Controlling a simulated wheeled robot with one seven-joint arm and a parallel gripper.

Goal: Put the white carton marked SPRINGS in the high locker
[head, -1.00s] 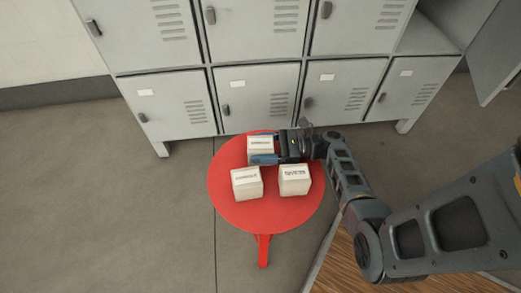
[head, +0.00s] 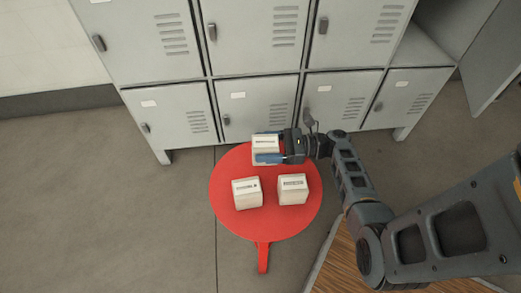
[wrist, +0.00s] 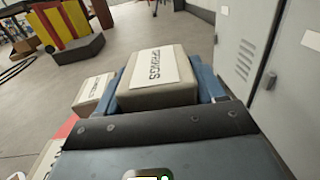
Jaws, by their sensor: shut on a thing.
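The white carton marked SPRINGS (wrist: 158,75) is between the blue fingers of my gripper (wrist: 165,88) in the wrist view, its label facing up. In the head view my gripper (head: 268,146) is shut on this carton (head: 265,143) at the far side of the round red table (head: 268,222). It appears slightly above the tabletop, but the gap is hard to see. An open locker (head: 428,45) shows at the upper right in the upper row, its inside partly cut off by the picture's edge.
Two other white cartons, a left one (head: 247,194) and a right one (head: 292,190), stand on the table's near half. Shut grey lockers (head: 262,105) rise close behind the table. The open locker door (head: 492,55) sticks out at the right. Floor left of the table is clear.

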